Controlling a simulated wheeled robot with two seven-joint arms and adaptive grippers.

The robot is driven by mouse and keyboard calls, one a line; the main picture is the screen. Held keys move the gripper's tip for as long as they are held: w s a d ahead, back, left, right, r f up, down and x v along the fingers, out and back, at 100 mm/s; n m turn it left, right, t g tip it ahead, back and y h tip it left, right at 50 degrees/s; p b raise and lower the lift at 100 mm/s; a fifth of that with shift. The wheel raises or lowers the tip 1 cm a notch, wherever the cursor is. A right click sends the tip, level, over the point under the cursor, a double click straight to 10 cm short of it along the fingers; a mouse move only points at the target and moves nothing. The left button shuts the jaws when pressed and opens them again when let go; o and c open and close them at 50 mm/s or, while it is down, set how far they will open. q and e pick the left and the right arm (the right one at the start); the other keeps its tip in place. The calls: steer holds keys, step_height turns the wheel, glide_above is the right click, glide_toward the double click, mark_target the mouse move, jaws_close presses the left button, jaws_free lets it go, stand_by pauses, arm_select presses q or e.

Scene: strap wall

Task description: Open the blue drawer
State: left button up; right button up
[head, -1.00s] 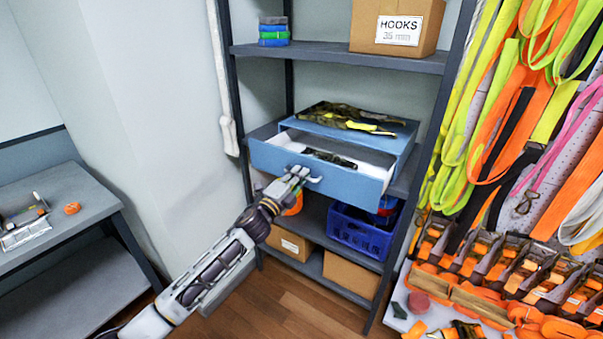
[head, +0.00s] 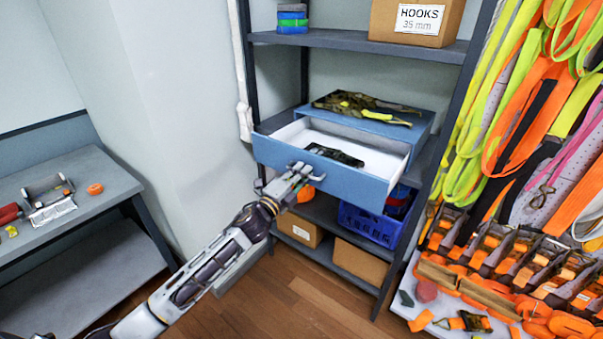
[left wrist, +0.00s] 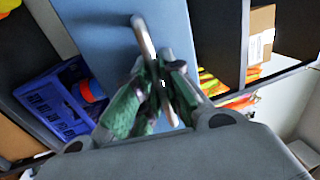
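The blue drawer (head: 345,184) stands well out of its blue cabinet (head: 418,130) on the middle shelf. Its white inside holds a dark patterned item (head: 334,154). My left gripper (head: 304,173) is at the metal bar handle on the drawer front. In the left wrist view the handle (left wrist: 144,36) runs between the two fingers (left wrist: 160,88), which are closed around it. The blue drawer front (left wrist: 95,22) also shows there. My right gripper is in neither view.
Folded camouflage straps (head: 365,107) lie on the cabinet. A blue crate (head: 368,226) and cardboard boxes (head: 360,262) stand below. Straps (head: 530,110) hang on the right wall. A grey bench (head: 100,190) stands left. The wooden floor (head: 290,300) before the shelf is open.

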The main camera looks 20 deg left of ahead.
arm_select(q)
steer(key=o, duration=0.4)
steer(key=shift+s+a, duration=0.1)
steer(key=shift+s, duration=0.05)
steer(key=shift+v, duration=5.85)
steer(key=shift+n, duration=0.3)
